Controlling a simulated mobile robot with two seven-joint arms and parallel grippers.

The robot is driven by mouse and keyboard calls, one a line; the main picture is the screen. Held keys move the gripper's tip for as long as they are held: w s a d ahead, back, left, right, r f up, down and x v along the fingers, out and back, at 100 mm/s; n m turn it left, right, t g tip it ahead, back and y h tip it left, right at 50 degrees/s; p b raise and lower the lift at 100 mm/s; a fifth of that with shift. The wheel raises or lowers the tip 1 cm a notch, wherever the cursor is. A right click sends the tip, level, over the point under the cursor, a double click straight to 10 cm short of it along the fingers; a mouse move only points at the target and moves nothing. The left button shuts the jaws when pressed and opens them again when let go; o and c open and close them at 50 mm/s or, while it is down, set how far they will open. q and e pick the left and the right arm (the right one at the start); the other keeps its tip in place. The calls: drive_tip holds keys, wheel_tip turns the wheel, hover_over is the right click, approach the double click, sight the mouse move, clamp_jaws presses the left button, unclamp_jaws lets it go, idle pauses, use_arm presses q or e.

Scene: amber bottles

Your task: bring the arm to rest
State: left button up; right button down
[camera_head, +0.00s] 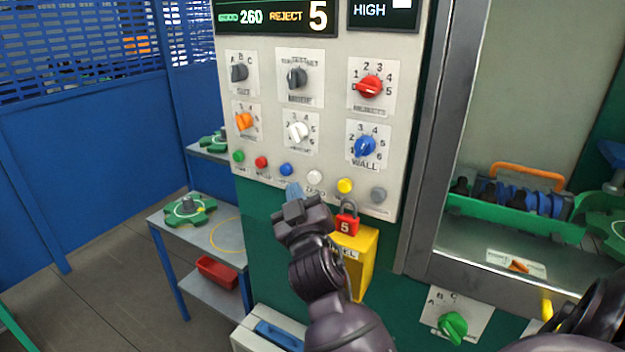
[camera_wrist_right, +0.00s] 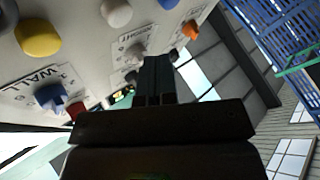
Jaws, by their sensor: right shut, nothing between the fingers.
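My right gripper (camera_head: 293,190) is in front of the grey control panel (camera_head: 260,60), near its lower edge and just below the row of round buttons. Its fingers are closed together with nothing between them, and the wrist view shows the closed fingers (camera_wrist_right: 156,78) too. I cannot tell whether the fingertips touch the panel. The blue button (camera_head: 286,169) is just above the fingertips. My left gripper does not show.
A red padlock (camera_head: 346,222) and a yellow box (camera_head: 362,258) are close on the right of my gripper. The blue WALL knob (camera_head: 365,146) is above. A shelf cart (camera_head: 232,236) stands at left. A glass-fronted bay (camera_head: 520,110) is at right.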

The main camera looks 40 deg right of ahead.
idle(0.8)
drive_tip(key=s+a+f+g+y, duration=0.2)
drive_tip(key=a+f+y, duration=0.15)
drive_tip(key=f, duration=0.65)
drive_tip(key=s+a+f+g+y, duration=0.15)
drive_tip(key=f+y, duration=0.25)
drive_tip(key=f, duration=0.6)
drive_tip(key=s+f+g+y, duration=0.1)
drive_tip(key=s+f+g, duration=0.3)
drive_tip(key=s+f, duration=1.1)
drive_tip(key=shift+s+d, duration=0.2)
drive_tip(key=shift+s, duration=0.1)
